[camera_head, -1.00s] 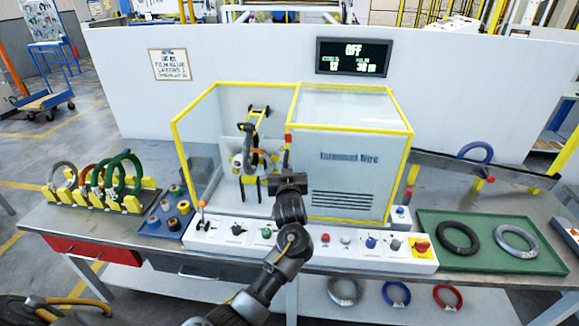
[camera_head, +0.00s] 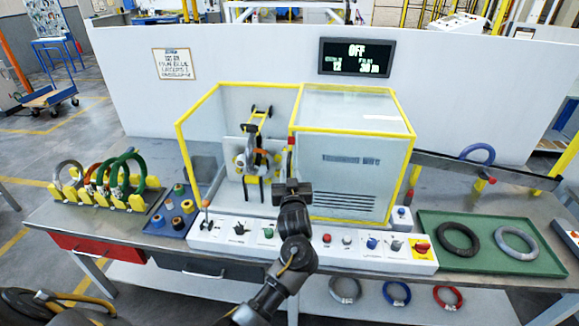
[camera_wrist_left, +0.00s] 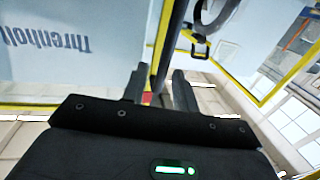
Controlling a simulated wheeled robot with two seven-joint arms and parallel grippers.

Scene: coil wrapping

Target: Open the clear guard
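The clear guard (camera_head: 186,158) is a yellow-framed enclosure around the wrapping machine in the head view. The ring-shaped wrapping head (camera_head: 253,160) shows in its left half; I cannot tell whether a clear pane covers the front there. A dark upright handle with a red part (camera_head: 291,146) is at the middle of the frame. My left gripper (camera_head: 291,186) is just below the handle, in front of the machine. In the left wrist view its fingers (camera_wrist_left: 159,88) are apart, with a dark bar and a red patch showing beyond the gap. My right gripper is not in view.
A white control panel (camera_head: 340,251) with buttons and levers runs along the front, below my left gripper. Coils on a rack (camera_head: 105,200) and a blue spool tray (camera_head: 160,223) stand left. A green tray (camera_head: 490,262) with two coils is right. The display (camera_head: 356,57) reads OFF.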

